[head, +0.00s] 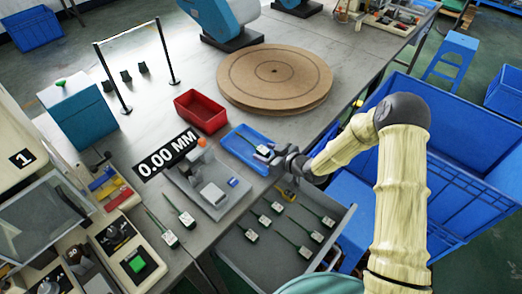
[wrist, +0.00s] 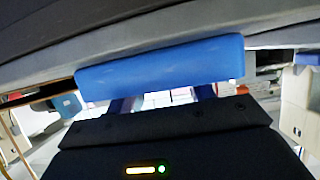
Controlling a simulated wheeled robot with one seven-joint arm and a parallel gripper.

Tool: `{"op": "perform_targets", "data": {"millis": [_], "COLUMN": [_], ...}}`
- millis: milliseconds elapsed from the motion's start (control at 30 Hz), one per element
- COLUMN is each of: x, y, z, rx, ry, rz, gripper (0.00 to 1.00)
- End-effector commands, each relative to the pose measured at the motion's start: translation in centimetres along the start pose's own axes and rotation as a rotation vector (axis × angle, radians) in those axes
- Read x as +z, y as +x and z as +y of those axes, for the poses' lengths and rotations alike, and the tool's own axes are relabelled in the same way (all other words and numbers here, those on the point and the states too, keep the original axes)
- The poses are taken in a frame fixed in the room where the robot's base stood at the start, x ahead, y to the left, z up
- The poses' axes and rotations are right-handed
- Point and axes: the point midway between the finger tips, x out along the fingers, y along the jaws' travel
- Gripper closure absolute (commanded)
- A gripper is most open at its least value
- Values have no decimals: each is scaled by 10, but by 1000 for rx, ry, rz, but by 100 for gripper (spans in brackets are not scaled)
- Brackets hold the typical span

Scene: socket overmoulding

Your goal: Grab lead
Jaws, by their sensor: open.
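Several leads, each a dark cable with a pale square socket end, lie in the grey tray (head: 262,262) at the table's front edge; one of these leads (head: 276,207) is near its top. Another lead (head: 263,150) lies in the small blue tray (head: 232,146), its socket end towards my gripper. Two more leads (head: 169,238) lie on the table left of the grey tray. My gripper (head: 274,158) is at the right end of the blue tray, close to that socket end. In the wrist view my open gripper (wrist: 162,101) faces a blue bar-like surface (wrist: 160,67); no lead is visible there.
A red bin (head: 201,111) and a round wooden turntable (head: 274,78) stand behind the blue tray. A grey fixture (head: 212,193) with a 0.00 MM display (head: 167,155) is to its left. Large blue crates (head: 455,150) stand right of the table.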

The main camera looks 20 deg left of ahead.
Motion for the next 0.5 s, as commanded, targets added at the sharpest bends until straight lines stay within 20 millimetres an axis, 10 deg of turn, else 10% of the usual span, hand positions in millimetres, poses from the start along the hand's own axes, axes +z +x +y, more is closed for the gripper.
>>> {"op": "perform_targets", "data": {"millis": [500], "x": [0], "y": [9], "z": [0], "rx": [0], "ry": [1], "rz": [-1], "gripper": [47]}}
